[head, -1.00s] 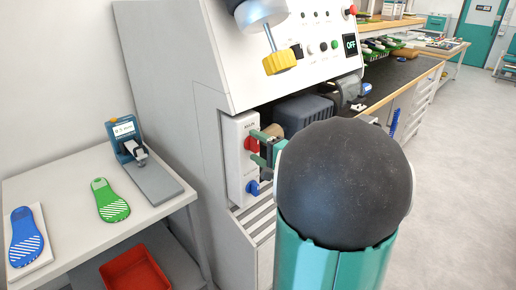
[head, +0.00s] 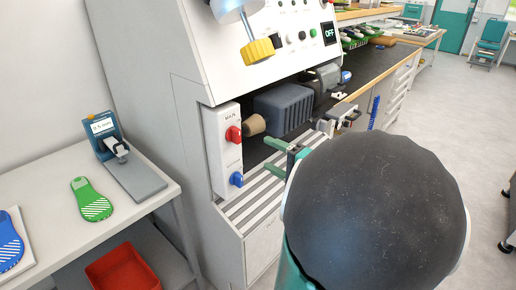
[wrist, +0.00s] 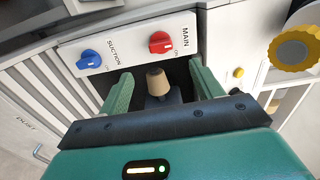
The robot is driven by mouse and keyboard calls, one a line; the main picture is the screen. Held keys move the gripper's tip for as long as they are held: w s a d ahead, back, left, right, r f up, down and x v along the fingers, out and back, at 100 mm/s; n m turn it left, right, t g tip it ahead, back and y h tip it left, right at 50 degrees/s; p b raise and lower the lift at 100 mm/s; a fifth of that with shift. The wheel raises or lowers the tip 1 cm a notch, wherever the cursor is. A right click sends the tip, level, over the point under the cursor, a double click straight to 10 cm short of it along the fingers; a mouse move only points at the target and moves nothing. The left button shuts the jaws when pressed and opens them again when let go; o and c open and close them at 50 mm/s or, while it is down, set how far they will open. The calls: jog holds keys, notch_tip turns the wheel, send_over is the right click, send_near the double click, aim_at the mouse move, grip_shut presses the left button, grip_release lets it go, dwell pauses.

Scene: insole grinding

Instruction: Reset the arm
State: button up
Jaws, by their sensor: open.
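My gripper (head: 291,151) is open and empty, its two green fingers apart in front of the grinding machine (head: 160,70). In the wrist view the gripper (wrist: 160,82) has a tan cone (wrist: 157,82) visible between and beyond its fingers, with no visible contact. The switch box (head: 222,145) carries a red MAIN knob (head: 233,134) and a blue SUCTION knob (head: 236,179). Both knobs also show in the wrist view, red (wrist: 160,42) and blue (wrist: 88,60). My dark rounded arm joint covers the lower right of the head view.
A white table (head: 50,170) at left holds a green insole (head: 91,199), a blue insole (head: 8,241) and a gauge (head: 107,138). A red bin (head: 123,270) sits below. A black bench (head: 375,66) runs behind. Open floor (head: 450,110) lies at right.

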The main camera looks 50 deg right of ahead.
jog(key=shift+s, duration=0.75)
jog(key=w+a+f+n+g+y, duration=0.1)
jog(key=w+a+n+g+y, duration=0.2)
jog(key=a, duration=0.6)
jog(key=w+a+f+n+g+y, duration=0.1)
jog(key=a+n+g+y, duration=0.3)
jog(key=a, duration=0.5)
jog(key=s+a+n+g+h, duration=0.2)
jog(key=s+a+n+h, duration=0.1)
jog(key=a+n, duration=0.2)
jog(key=s+a+n+g+h, duration=0.3)
jog(key=a+n+h, duration=0.1)
jog(key=a, duration=0.4)
jog(key=shift+s+f+n+h, duration=0.3)
jog(key=shift+n, duration=0.4)
